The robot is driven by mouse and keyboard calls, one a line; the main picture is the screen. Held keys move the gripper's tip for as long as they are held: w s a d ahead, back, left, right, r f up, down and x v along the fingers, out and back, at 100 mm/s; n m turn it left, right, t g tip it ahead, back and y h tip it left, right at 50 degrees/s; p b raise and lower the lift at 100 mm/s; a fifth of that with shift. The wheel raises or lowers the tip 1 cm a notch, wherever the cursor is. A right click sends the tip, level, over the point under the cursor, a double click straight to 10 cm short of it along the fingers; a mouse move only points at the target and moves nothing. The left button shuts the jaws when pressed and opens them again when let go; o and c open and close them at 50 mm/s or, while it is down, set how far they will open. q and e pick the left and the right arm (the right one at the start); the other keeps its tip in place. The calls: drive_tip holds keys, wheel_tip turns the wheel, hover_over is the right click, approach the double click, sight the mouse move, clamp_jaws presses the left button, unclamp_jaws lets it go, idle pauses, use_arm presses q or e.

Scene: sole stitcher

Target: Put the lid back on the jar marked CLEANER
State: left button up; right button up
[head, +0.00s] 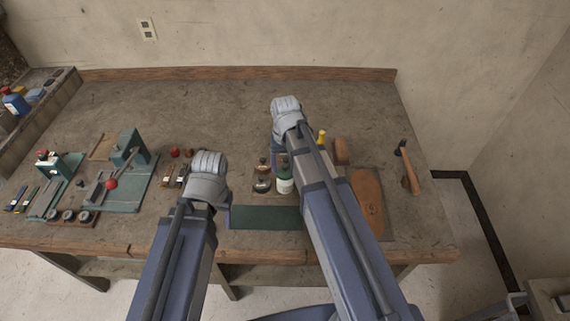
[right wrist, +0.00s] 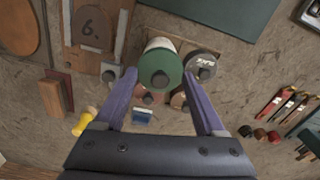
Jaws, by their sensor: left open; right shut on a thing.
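A green-topped jar (head: 285,185) with a white label stands just right of a darker jar (head: 261,184) with a brown top. I cannot read CLEANER on either. In the right wrist view, the green round top (right wrist: 161,62) with a small dark knob sits between the fingertips of my right gripper (right wrist: 160,73), which is shut on it. I cannot tell whether the fingers grip a separate lid or the jar itself. The dark jar's lettered top (right wrist: 203,62) is beside it. My left gripper (head: 224,216) is open, left of the jars, with its fingertips mostly hidden.
A dark green mat (head: 265,217) lies in front of the jars. A brown sole board (head: 370,200) and a hammer (head: 408,168) lie to the right. A green press (head: 125,150) stands on the left. The bench's back middle is clear.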

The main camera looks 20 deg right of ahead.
sight(285, 171)
use_arm(q)
drive_tip(key=shift+f+b, duration=1.7)
drive_tip(key=shift+f, duration=0.4)
use_arm(e)
drive_tip(key=shift+f, duration=2.1)
use_arm(q)
drive_tip(key=shift+f, duration=0.15)
use_arm(e)
drive_tip(key=shift+f, duration=0.15)
drive_tip(key=o, duration=1.3)
drive_tip(key=shift+r+p, duration=3.45)
drive_tip(key=shift+r, duration=0.1)
use_arm(q)
wheel_tip(285, 171, up, 7)
use_arm(e)
drive_tip(key=shift+c, duration=0.3)
